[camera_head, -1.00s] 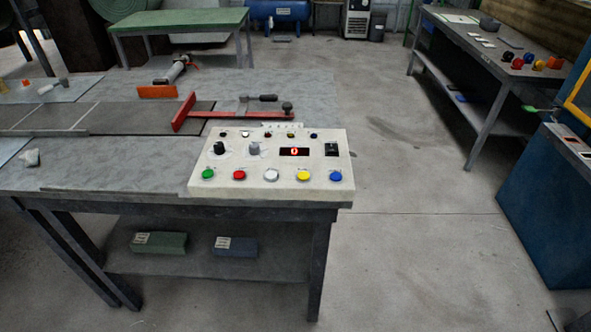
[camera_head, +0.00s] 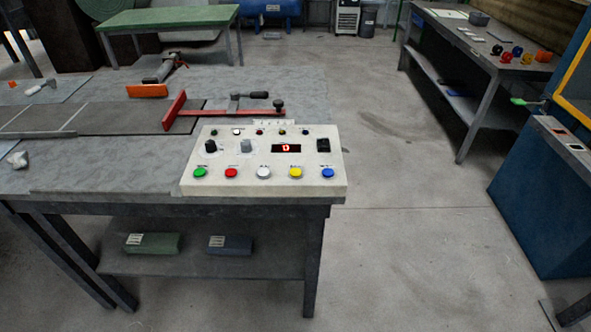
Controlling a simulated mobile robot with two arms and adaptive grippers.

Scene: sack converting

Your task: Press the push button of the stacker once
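A cream control panel (camera_head: 218,184) sits at the front right corner of a grey worktable (camera_head: 100,182). Its front row has a green button (camera_head: 199,173), a red button (camera_head: 231,173), a white button (camera_head: 263,173), a yellow button (camera_head: 296,173) and a blue button (camera_head: 328,173). Above them are a black knob (camera_head: 210,146), a grey knob (camera_head: 246,146), a red digit display (camera_head: 286,148) and a black switch (camera_head: 323,145). The labels are too small to read, so I cannot tell which button is the stacker's. Neither gripper is in view.
A red bar (camera_head: 174,110) with a handle lies behind the panel. A blue machine (camera_head: 540,190) stands at the right. A long bench (camera_head: 480,45) is at the back right, a green table (camera_head: 165,20) at the back left. Open floor (camera_head: 400,240) lies right of the worktable.

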